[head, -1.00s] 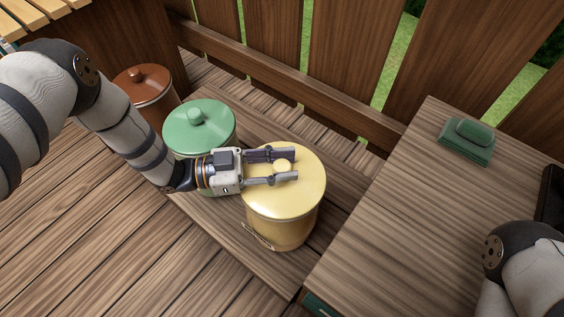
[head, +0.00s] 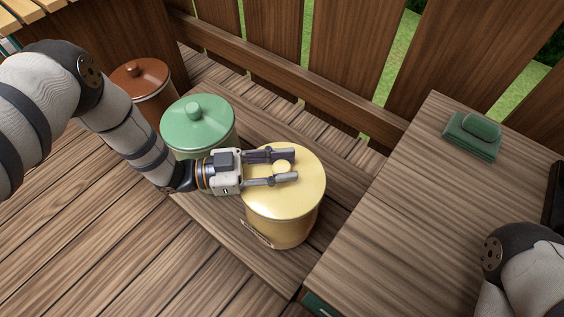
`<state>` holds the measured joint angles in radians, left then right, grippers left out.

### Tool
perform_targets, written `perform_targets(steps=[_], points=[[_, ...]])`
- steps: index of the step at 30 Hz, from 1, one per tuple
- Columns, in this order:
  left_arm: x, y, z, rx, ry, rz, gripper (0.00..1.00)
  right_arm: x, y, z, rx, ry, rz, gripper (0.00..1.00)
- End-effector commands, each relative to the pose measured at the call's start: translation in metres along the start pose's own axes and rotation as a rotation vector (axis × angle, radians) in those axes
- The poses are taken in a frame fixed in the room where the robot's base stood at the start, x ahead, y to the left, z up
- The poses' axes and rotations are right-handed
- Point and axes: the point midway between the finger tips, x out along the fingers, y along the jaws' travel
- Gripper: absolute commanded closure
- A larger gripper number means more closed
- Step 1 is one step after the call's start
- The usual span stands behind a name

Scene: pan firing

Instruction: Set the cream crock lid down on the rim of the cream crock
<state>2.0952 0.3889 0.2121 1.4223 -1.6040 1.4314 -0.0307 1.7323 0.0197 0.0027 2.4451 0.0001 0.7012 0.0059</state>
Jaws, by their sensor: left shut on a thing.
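The cream crock (head: 284,228) stands upright on a low wooden bench, left of the table. The cream crock lid (head: 304,193) lies over the crock's mouth and looks level. From this angle I see no clear gap between lid and rim, but I cannot tell for sure whether they touch all round. My left gripper (head: 285,168) reaches in from the left above the lid, with its two fingers on either side of the round knob, shut on it. My right gripper is out of view; only part of my right arm shows at the lower right.
A brown lidded crock (head: 141,79) stands farther left. A wooden table (head: 400,220) on the right carries a green block-shaped object (head: 473,137). A wooden fence runs behind.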

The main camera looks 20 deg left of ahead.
Motion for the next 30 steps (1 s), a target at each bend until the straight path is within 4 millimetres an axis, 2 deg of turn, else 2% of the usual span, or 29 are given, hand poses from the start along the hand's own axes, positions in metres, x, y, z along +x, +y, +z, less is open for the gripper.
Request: perform_targets(steps=[6,7,9,20,23,30], points=[[0.000,0.000,0.005,0.000,0.001,0.000,1.00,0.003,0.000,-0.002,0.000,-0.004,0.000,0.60],[0.000,0.000,0.004,0.000,0.001,0.000,0.64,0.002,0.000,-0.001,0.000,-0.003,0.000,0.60],[0.000,0.000,0.004,0.000,0.001,0.000,0.48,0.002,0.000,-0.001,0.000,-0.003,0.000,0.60],[-0.006,0.000,0.005,0.000,-0.003,-0.001,0.48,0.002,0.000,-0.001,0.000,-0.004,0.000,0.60],[-0.025,-0.001,0.005,0.000,-0.004,-0.003,0.48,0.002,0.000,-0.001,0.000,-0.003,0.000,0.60],[-0.090,0.000,0.004,0.000,-0.002,-0.002,0.48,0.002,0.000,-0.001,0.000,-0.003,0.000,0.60]])
